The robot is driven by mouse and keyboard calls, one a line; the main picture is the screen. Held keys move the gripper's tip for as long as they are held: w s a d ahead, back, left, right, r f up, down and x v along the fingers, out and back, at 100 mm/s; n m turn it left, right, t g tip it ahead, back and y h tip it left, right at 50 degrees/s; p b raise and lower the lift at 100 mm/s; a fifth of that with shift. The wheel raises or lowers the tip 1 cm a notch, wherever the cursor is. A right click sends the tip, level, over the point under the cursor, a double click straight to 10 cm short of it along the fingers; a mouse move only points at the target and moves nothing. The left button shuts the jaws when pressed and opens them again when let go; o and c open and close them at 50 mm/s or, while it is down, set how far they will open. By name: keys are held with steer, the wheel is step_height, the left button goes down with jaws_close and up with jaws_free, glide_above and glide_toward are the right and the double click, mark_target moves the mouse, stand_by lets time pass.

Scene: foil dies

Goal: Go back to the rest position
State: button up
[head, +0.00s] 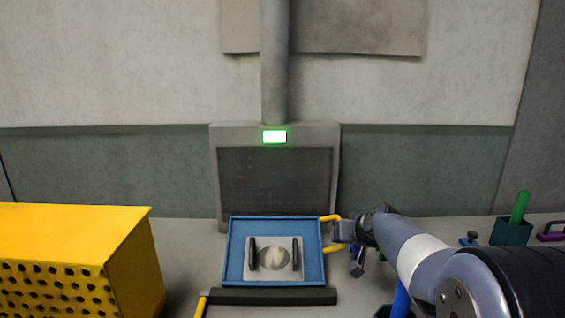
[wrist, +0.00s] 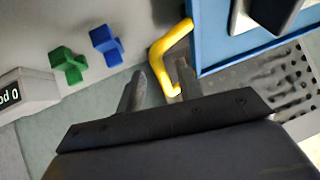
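My gripper (head: 342,231) is at the right side of a blue tray (head: 231,270), at the tray's yellow handle (head: 331,218). In the wrist view, my gripper (wrist: 160,68) has its two fingers apart, with the yellow handle (wrist: 158,48) showing in the gap between them and clear space to the left finger. The handle is joined to the blue tray (wrist: 207,50). In the head view my gripper hides the middle of the handle. A metal plate (head: 290,276) with two black grips and a pale round centre lies in the tray.
A grey upright panel with a lit green display (head: 274,136) stands behind the tray. A yellow perforated box (head: 60,250) fills the left. A dark bar (head: 270,297) lies in front. A teal cup (head: 511,232) stands at right. Green (wrist: 70,64) and blue (wrist: 106,45) pieces show in the wrist view.

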steer(key=shift+w+f+g+p, duration=0.55)
steer(key=shift+g+p, duration=0.25)
steer(key=shift+p, duration=2.1)
steer(key=shift+w+f+g+p, duration=0.3)
steer(key=shift+w+g+p, duration=0.4)
steer(key=shift+p, duration=2.2)
steer(key=w+f+g+p, duration=0.1)
steer(key=f+g+p, duration=0.1)
steer(key=p, duration=0.5)
steer(key=shift+w+f+p, duration=0.15)
steer(key=shift+f+p, duration=0.1)
steer(key=shift+p, duration=0.6)
steer(key=shift+r, duration=0.3)
steer(key=shift+s+g, duration=0.3)
